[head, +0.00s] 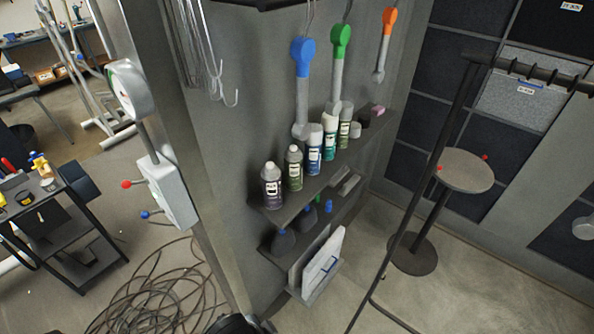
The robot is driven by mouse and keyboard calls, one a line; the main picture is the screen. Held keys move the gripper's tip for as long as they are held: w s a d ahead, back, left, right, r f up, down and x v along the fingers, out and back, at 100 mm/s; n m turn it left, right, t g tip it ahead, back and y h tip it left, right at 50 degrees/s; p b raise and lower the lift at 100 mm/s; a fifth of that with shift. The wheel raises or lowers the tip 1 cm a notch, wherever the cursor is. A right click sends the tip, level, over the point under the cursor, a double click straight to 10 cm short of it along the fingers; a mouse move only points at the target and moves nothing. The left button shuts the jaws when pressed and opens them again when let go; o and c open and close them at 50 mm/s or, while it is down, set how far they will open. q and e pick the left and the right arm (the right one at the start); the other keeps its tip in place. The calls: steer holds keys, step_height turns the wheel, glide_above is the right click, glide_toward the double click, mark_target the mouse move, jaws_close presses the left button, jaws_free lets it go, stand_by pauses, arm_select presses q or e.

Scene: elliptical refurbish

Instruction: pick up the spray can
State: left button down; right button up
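Several spray cans stand upright in a row on the upper wall shelf (301,196). The nearest is a grey-capped can with a dark purple label (271,187). Behind it stand a can with a green label (293,168), a white-capped can with a blue label (314,152), a teal-labelled can (330,138) and another green can (344,126). The farther cans partly overlap each other. I cannot tell which can is the one meant. Neither of my grippers can be made out in this view.
Blue (302,85), green (339,65) and orange (387,40) tools hang above the shelf. Dark bottles (283,243) stand on a lower shelf. A thin black pole (428,180) and a round stool (466,171) stand right. Cables (155,300) lie coiled on the floor.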

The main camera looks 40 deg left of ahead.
arm_select(q)
steer(key=shift+d, duration=0.1)
steer(key=c, duration=1.8)
jaws_free()
steer(key=o, duration=1.5)
steer(key=shift+c, duration=0.2)
